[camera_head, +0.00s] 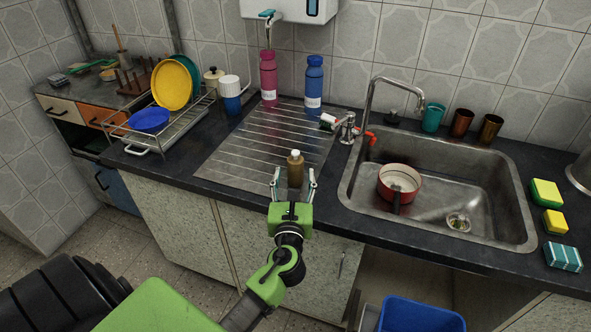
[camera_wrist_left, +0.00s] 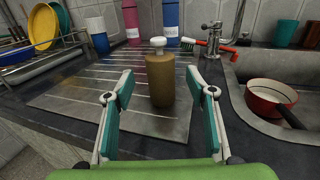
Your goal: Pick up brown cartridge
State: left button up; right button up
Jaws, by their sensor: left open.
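The brown cartridge (camera_head: 295,168) is a small upright bottle shape with a pale cap. It stands near the front edge of the ribbed steel drainboard (camera_head: 228,168). In the left wrist view the cartridge (camera_wrist_left: 160,80) is just beyond the fingers, roughly centred in the gap. My left gripper (camera_head: 294,176) is open, with its teal fingers (camera_wrist_left: 157,88) spread on either side, pointing at the cartridge's lower part. The fingers do not appear to touch it. My right gripper is not in view.
A pink bottle (camera_head: 268,80) and a blue bottle (camera_head: 314,84) stand at the back. A dish rack (camera_head: 160,135) is at left. The sink (camera_head: 480,195) with a red pot (camera_head: 399,182) is at right. A brush (camera_wrist_left: 230,45) lies behind the cartridge, near the faucet.

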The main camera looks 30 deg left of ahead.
aim_at(295, 171)
pick_arm(q)
jog(key=x, duration=0.5)
jog(key=shift+w+f, duration=0.1)
jog(key=shift+f, duration=0.1)
jog(key=shift+r, duration=0.1)
jog(key=c, duration=1.2)
